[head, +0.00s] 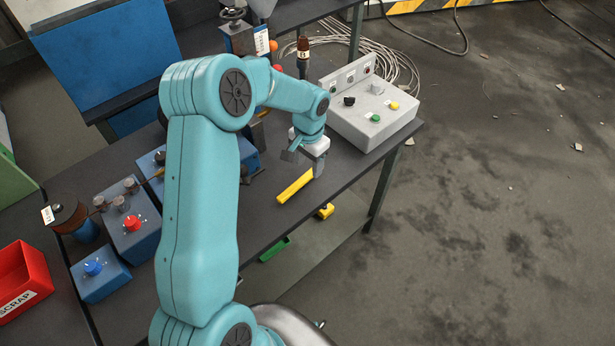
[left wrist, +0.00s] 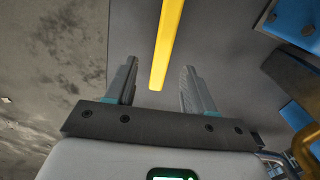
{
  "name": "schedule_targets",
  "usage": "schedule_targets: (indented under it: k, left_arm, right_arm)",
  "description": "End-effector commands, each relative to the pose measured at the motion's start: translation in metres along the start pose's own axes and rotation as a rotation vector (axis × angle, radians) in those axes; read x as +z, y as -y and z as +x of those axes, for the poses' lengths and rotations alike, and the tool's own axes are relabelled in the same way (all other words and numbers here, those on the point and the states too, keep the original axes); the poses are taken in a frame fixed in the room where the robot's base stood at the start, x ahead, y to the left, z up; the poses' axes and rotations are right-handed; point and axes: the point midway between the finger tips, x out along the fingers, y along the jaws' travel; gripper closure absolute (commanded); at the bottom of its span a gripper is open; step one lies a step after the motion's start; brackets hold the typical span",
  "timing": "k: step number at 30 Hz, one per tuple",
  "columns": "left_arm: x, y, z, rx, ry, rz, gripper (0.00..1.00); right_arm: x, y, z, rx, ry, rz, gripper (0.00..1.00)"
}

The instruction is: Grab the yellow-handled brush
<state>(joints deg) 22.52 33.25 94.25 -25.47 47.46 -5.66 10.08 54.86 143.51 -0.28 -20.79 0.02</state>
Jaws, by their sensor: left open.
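The yellow handle of the brush (head: 295,187) lies on the dark workbench top, near its front edge. No bristles show in either view. My left gripper (head: 304,164) is open and empty, close to the far end of the handle. In the left wrist view the yellow handle (left wrist: 168,40) runs lengthwise, its near end between the two spread fingers of my left gripper (left wrist: 158,70), without visible contact. The handle's far end runs out of that view at the top. My right gripper is not in view.
A grey control box (head: 370,110) stands at the right end of the bench (head: 268,215). A red scrap bin (head: 22,281) is at the far left. Open floor lies to the right.

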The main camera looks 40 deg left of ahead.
Motion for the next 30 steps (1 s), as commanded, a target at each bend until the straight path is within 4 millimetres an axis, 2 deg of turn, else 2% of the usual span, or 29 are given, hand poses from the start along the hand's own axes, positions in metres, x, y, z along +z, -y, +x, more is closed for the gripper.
schedule_targets:
  k: [4,9,17,21,22,30]
  left_arm:
    - [-0.004,0.001,0.022,0.002,0.005,0.000,0.47]
    - [-0.007,0.002,0.044,0.001,0.001,0.001,0.47]
    - [-0.007,0.002,0.048,0.000,-0.001,0.001,0.47]
    - [-0.007,0.002,0.048,0.001,0.000,0.001,0.92]
    - [-0.007,0.002,0.048,0.001,0.000,0.001,1.00]
    - [-0.007,0.002,0.047,0.001,-0.001,0.001,1.00]
  right_arm:
    - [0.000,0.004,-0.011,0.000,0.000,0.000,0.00]
    - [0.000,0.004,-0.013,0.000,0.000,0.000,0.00]
    - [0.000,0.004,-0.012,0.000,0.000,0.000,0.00]
    - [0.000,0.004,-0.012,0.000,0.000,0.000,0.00]
    - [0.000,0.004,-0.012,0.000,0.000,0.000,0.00]
    - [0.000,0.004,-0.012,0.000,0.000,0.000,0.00]
